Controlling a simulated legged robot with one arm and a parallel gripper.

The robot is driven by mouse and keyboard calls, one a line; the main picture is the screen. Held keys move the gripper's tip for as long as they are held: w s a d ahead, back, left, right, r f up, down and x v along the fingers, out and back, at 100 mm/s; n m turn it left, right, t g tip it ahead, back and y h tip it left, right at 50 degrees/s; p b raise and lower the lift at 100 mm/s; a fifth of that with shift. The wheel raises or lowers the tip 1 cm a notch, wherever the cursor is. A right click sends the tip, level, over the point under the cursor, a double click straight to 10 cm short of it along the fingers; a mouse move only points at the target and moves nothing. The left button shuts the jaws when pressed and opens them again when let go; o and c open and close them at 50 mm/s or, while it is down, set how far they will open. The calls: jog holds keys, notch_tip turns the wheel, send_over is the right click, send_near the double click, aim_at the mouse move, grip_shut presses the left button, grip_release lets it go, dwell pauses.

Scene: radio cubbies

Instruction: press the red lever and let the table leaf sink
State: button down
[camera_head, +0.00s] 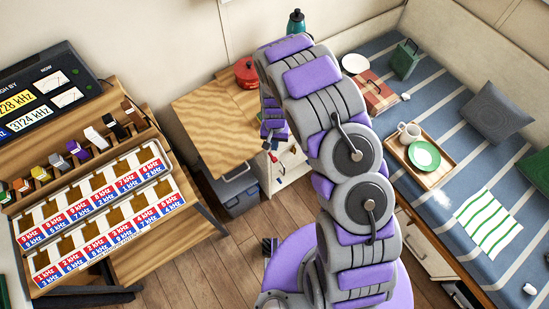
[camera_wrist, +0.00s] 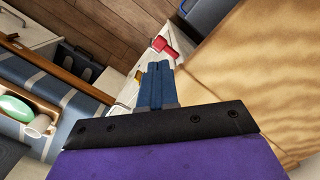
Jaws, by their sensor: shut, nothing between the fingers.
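The red lever (camera_wrist: 166,46) shows in the wrist view just beyond my gripper's fingertips. It is a small red spot in the head view (camera_head: 273,158), on the white cabinet's front (camera_head: 288,168). The pale wooden table leaf (camera_head: 208,118) is raised and looks level beside the cabinet. The leaf fills the right of the wrist view (camera_wrist: 250,70). My gripper (camera_wrist: 155,66) is shut and empty, its fingertips close to the lever. I cannot tell whether they touch it. In the head view my arm partly covers the cabinet, and the fingertips are hard to make out.
A red pot (camera_head: 246,74) and a teal bottle (camera_head: 296,22) stand behind the leaf. A grey bin (camera_head: 237,190) is under it. A rack of labelled cubbies (camera_head: 100,215) stands left. A striped bench (camera_head: 455,120) with a tray (camera_head: 440,178) is right. Wooden floor shows between.

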aim_at(274, 159)
jog(key=shift+s+f+b, duration=0.2)
jog(key=shift+f+b, duration=0.4)
jog(key=shift+f, duration=1.15)
jog(key=shift+s+f+b, duration=0.15)
jog(key=shift+f+b, duration=0.45)
jog(key=shift+f, duration=1.1)
